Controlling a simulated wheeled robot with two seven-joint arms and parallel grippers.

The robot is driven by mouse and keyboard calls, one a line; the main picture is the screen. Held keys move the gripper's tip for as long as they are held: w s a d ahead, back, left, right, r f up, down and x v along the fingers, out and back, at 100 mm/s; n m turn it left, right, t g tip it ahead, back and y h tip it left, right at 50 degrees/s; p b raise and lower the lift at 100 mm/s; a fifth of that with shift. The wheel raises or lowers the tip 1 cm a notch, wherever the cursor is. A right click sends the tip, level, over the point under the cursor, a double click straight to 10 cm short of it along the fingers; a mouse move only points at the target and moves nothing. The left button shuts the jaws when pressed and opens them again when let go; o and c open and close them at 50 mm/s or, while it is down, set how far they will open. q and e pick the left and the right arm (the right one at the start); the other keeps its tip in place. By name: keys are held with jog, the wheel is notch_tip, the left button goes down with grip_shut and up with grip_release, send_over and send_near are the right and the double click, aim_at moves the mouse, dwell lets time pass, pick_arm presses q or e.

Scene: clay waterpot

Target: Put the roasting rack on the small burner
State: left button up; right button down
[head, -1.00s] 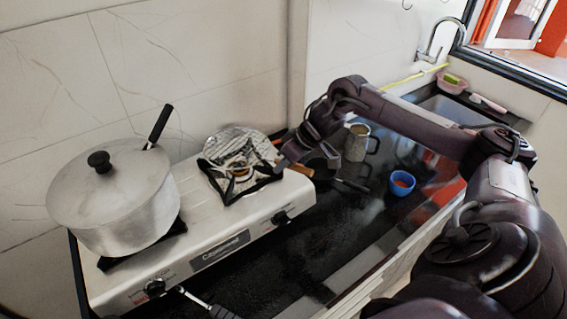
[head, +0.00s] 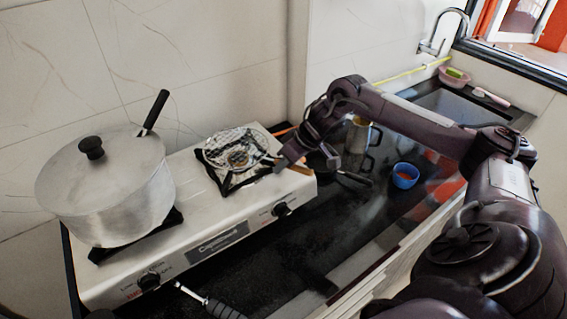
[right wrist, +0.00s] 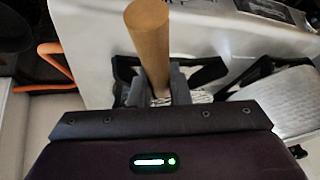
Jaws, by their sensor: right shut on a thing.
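The roasting rack is a round wire mesh (head: 238,147) with a wooden handle (right wrist: 148,40). In the head view the mesh lies nearly flat over the black grate (head: 229,184) of the right-hand burner. I cannot tell whether its whole underside touches the grate. My right gripper (head: 280,163) is at the right of the burner, shut on the rack's handle. In the right wrist view the handle stands between the fingers (right wrist: 158,90), and the mesh is mostly hidden behind them. My left gripper is not in view.
A large lidded pot (head: 108,190) covers the left burner of the white stove (head: 205,215). A metal mug (head: 357,137), a dark pan (head: 345,177) and a blue cup (head: 405,175) stand to the right on the black counter.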

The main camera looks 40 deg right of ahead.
jog(key=shift+f+b, duration=0.3)
jog(key=shift+f, duration=0.6)
jog(key=c, duration=1.3)
grip_release()
jog(key=b+v, duration=0.2)
jog(key=v, duration=0.5)
jog(key=shift+s+d+r, duration=0.1)
jog(key=shift+r, duration=0.25)
